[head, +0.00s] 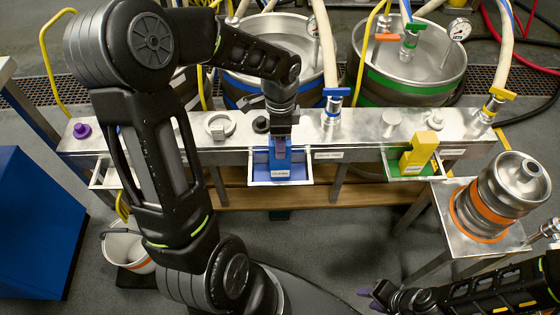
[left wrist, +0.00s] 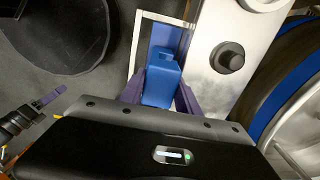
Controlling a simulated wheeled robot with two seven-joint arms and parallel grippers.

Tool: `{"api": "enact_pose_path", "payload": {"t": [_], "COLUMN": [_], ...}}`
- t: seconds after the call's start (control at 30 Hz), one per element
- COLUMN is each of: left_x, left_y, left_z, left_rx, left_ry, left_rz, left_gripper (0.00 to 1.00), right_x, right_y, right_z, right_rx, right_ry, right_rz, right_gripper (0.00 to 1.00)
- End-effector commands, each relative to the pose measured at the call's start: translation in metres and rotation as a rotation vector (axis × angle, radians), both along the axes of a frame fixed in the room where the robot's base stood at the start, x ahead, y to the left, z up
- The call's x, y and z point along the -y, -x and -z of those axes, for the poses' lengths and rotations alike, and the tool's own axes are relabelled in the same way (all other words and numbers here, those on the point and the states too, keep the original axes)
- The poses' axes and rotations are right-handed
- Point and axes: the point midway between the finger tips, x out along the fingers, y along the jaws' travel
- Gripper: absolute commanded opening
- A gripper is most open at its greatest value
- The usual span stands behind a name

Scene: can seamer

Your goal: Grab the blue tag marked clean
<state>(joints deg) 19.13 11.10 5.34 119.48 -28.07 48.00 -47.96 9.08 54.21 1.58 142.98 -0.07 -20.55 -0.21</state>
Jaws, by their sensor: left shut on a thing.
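A blue block-like tag (head: 281,160) stands in the blue-floored tray (head: 262,181) on the front of the steel bench; its marking is too small to read. My left gripper (head: 281,138) reaches down over it from above. In the left wrist view the purple fingers (left wrist: 161,92) are shut on the blue tag (left wrist: 162,78), one on each side, and the tag's lower part shows against the tray. My right gripper (head: 372,295) is low at the bottom right, away from the bench, with purple fingertips; its opening is unclear.
A yellow tag (head: 419,152) stands in a green tray (head: 400,170) to the right. An empty tray (head: 103,174) is at the left. Valves with coloured handles line the steel bench (head: 360,130). Kegs stand behind it, and an orange-banded keg (head: 512,185) stands at the right.

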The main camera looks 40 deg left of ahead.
Motion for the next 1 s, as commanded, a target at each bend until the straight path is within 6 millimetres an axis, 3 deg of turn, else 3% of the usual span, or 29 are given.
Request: {"api": "enact_pose_path", "payload": {"t": [0.33,1.0], "left_x": [0.0,-0.0002], "left_y": [0.0,-0.0007], "left_z": [0.0,-0.0073], "left_rx": [0.0,0.002], "left_ry": [0.0,0.0], "left_rz": [0.0,0.0], "left_gripper": [0.01,0.0], "right_x": [0.0,0.0], "right_y": [0.0,0.0], "right_z": [0.0,-0.0016], "right_rx": [0.0,0.0], "right_ry": [0.0,0.0], "right_rz": [0.0,0.0], "right_gripper": [0.36,0.36]}}
